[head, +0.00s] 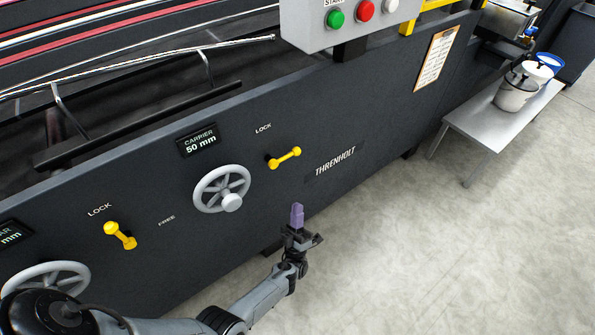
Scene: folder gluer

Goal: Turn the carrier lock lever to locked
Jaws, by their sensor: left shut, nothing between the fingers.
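The carrier lock lever (285,158) is a yellow handle on the dark machine panel, right of the carrier handwheel (222,189). It lies nearly level, its right end slightly higher, pointing away from the word LOCK (263,128) printed above its left end. No FREE word can be read beside it. The carrier display (199,141) reads 50 mm. My left gripper (297,213), with purple fingertips, points upward below the lever and apart from it. It is shut and empty. My right gripper is not in view.
A second yellow lever (120,236) with its own LOCK and FREE words sits at lower left, near another handwheel (46,281). A button box (350,20) juts out above. A bench (497,125) with tubs stands at right. The floor at lower right is clear.

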